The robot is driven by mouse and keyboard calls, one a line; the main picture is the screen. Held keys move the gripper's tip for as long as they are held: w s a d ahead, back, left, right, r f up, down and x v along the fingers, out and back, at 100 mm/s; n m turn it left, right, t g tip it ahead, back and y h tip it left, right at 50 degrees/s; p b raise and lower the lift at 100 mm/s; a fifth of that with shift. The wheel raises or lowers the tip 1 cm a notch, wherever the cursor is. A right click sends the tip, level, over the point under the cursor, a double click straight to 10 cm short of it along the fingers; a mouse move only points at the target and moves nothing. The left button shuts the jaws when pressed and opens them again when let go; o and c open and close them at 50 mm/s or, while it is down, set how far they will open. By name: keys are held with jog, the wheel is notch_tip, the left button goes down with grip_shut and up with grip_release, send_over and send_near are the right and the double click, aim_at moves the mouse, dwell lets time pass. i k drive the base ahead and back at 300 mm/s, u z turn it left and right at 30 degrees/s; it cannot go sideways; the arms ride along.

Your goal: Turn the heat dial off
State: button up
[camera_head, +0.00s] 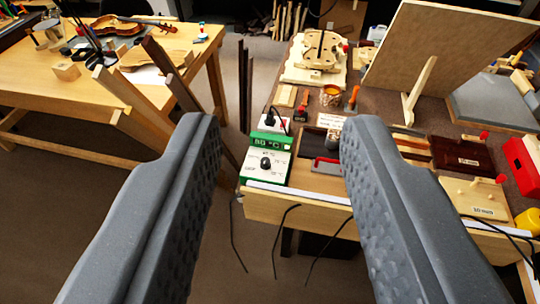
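The heat dial (266,163) is a small black knob on the white face of a green-edged control box (262,181). A small display on the box shows a reading that looks like 80 °C. The box sits at the left front corner of the brown-topped bench. My gripper (270,135) is open, its two grey fingers spread wide at left and right. The dial shows in the gap between the fingers, farther off, and neither finger touches it. The exact angle of the dial's pointer is too small to read.
The bench (300,203) holds a violin form (318,50), a leaning board (440,50), wooden blocks and a red box (522,165). Thin black cables (277,240) hang at its front. A wooden table (140,90) with a violin stands at left. Floor is clear at lower left.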

aim_at(265, 164)
jog(key=z, duration=0.2)
jog(key=i, duration=1.1)
jog(key=z, duration=0.1)
